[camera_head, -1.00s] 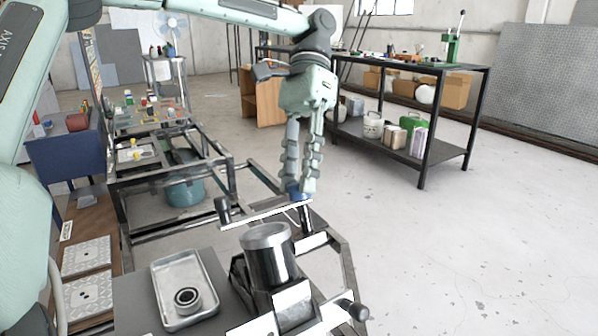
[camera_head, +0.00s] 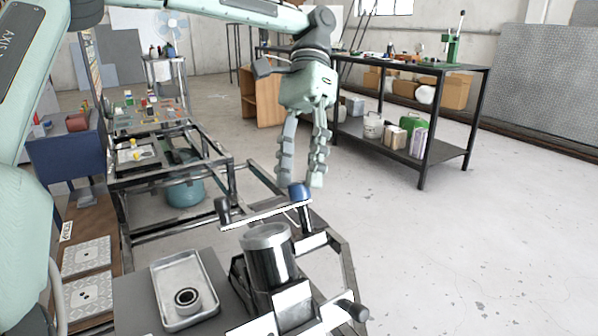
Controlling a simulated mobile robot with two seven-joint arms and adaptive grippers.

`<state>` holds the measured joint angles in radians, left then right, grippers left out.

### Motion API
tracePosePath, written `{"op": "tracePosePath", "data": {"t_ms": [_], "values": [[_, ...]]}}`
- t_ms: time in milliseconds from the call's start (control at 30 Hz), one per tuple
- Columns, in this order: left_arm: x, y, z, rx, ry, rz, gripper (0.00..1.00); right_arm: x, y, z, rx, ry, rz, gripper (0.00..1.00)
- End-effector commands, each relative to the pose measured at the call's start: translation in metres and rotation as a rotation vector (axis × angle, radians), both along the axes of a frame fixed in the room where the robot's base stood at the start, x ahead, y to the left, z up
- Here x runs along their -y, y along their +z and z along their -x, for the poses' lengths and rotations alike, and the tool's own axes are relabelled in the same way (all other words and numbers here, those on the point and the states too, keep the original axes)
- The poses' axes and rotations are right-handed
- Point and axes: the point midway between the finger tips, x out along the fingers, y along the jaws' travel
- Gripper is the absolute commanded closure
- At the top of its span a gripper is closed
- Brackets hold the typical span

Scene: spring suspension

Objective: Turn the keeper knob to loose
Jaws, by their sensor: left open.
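A blue knob (camera_head: 299,191), which looks like the keeper knob, stands on a dark post at the far end of a metal frame. My left gripper (camera_head: 301,182) points down at it with its fingers spread open. The fingertips show on either side of the knob's top in the picture, with gaps; I cannot tell how deep they reach around it. No loose or tight marking on the knob is readable. My right gripper is not in view.
A metal cylinder (camera_head: 267,255) stands on the frame in front of the knob. Black handles (camera_head: 222,208) and (camera_head: 354,311) stick out at the frame's sides. A metal tray (camera_head: 159,286) holds a ring-shaped part (camera_head: 187,300). The floor at right is clear.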

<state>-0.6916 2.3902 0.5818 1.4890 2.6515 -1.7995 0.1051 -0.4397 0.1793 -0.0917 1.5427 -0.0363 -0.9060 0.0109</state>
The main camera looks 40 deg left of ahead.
Motion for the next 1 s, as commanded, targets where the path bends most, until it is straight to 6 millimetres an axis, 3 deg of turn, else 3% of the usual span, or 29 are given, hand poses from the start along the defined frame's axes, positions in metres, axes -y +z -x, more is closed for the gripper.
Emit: {"op": "tracePosePath", "data": {"t_ms": [400, 1000], "values": [[-0.016, 0.050, -0.033, 0.003, 0.002, 0.000, 0.52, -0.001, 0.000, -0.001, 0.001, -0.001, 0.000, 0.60], [-0.017, 0.056, -0.036, 0.002, 0.001, 0.000, 0.52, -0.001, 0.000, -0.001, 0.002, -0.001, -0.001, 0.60]]}}
